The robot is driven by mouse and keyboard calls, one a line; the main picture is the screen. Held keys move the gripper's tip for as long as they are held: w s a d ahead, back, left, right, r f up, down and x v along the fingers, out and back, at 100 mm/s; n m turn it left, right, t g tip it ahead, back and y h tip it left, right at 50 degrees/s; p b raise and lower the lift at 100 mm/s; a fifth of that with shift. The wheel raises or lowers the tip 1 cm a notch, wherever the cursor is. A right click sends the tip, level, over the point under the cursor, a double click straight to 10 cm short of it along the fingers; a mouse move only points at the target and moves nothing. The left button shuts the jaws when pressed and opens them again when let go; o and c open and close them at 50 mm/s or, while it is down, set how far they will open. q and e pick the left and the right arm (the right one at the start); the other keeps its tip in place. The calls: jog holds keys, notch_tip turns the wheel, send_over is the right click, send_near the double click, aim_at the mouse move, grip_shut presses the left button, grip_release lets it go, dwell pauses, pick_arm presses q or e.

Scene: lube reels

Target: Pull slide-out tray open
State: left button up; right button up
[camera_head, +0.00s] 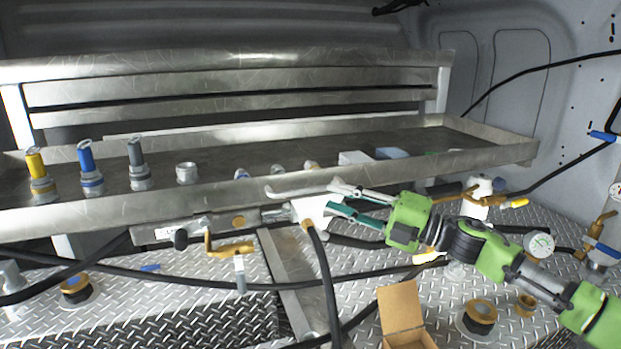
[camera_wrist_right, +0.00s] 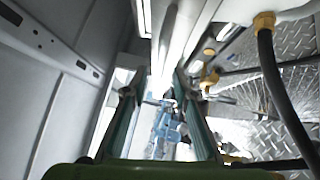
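The slide-out tray (camera_head: 90,215) is a long metal tray with a raised rim, across the middle of the head view below a slatted metal rack. A pale metal lever-like piece (camera_head: 292,191) shows at its front edge, right of centre. My right gripper (camera_head: 331,197) is at that front edge, with its fingers apart, one above the other, pointing left. In the right wrist view my gripper (camera_wrist_right: 158,88) is open, and a bright metal strip (camera_wrist_right: 176,45) shows beyond and between its fingers. I cannot tell whether they touch the tray. My left gripper is not in view.
Yellow (camera_head: 36,162), blue (camera_head: 86,157) and grey (camera_head: 136,152) capped fittings stand on the tray's left. Black hoses (camera_head: 180,282) cross below it. An open cardboard box (camera_head: 402,312) and spools (camera_head: 480,312) are on the diamond-plate floor.

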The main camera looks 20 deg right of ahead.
aim_at(315, 191)
jog(key=p+x, duration=0.2)
jog(key=x, duration=0.4)
jog(key=shift+w+a, duration=0.35)
jog(key=shift+w, duration=0.1)
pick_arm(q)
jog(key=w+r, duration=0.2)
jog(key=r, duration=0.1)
pick_arm(e)
grip_shut()
